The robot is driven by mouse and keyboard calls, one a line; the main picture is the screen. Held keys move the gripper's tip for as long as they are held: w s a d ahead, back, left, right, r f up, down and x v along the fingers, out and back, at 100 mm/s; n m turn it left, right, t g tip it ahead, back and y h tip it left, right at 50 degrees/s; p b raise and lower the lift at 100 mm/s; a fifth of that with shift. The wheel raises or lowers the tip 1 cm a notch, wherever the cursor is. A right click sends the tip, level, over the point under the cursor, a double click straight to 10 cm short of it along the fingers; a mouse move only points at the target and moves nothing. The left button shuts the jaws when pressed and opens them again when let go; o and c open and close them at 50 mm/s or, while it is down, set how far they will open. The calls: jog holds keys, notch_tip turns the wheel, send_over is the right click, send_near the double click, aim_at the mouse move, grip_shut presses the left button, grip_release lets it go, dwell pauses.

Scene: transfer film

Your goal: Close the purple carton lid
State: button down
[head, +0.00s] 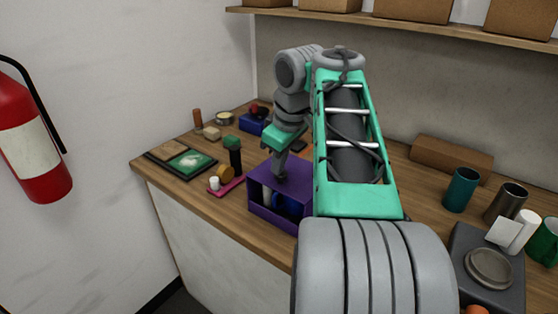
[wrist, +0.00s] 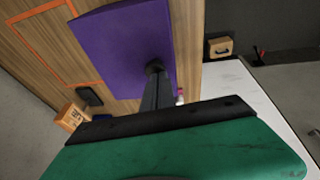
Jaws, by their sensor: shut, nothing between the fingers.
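The purple carton (head: 262,207) stands on the wooden counter near its front edge, left of my arm. A white item (head: 267,198) and a blue item (head: 288,205) show inside through the gap in its near side. Its purple lid (head: 262,177) lies over the top; whether it sits flush I cannot tell. In the wrist view the lid (wrist: 115,45) is a flat purple panel. My gripper (head: 279,176) is shut and empty, pointing down at the lid. Its fingertips (wrist: 154,68) appear at or very near the panel; exact contact is unclear. My arm hides the carton's right side.
A blue box (head: 251,125) stands behind. A teal cup (head: 460,189) and dark grey device (head: 470,240) are at right.

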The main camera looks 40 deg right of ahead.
dwell(0.4)
jog(key=shift+r+p, duration=0.85)
jog(key=shift+p, duration=0.25)
